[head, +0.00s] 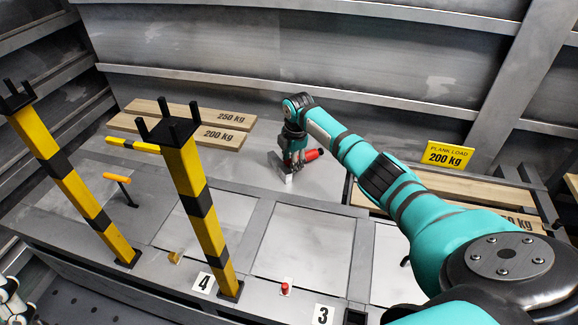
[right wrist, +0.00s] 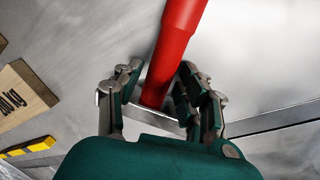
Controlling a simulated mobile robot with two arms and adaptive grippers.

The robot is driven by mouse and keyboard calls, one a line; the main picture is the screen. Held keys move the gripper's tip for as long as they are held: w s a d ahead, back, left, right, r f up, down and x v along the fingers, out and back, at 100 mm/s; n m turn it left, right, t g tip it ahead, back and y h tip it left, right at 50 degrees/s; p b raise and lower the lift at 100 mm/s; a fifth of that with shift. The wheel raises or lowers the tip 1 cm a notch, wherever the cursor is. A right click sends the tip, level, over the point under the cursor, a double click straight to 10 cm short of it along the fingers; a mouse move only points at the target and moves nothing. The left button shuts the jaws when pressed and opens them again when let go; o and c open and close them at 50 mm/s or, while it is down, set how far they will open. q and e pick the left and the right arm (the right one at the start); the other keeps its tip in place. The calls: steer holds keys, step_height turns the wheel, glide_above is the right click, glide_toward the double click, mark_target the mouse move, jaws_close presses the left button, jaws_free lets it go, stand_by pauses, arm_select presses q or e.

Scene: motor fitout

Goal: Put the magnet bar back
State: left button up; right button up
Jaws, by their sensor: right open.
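The magnet bar has a red handle (head: 313,154) and a grey metal bar (head: 279,166), and it is at the back middle of the grey deck. My right gripper (head: 293,162) is down at it. In the right wrist view the red handle (right wrist: 177,50) runs between the fingers of my right gripper (right wrist: 165,95), which are open with gaps on both sides. The metal bar (right wrist: 160,119) shows below the handle's end, partly hidden by the fingers. A grey and dark part at the lower left edge of the head view may be my left gripper; its jaws cannot be made out.
Two yellow-black posts (head: 195,185) (head: 66,181) stand at the left. Planks (head: 217,138) lie behind them, and more planks (head: 478,195) lie at the right by a yellow load sign (head: 448,156). An orange-handled tool (head: 118,178) stands at left. Pale panels (head: 305,245) at the front are mostly clear.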

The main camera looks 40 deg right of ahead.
jaws_close()
stand_by(0.3)
steer(key=shift+r, duration=0.1)
stand_by(0.4)
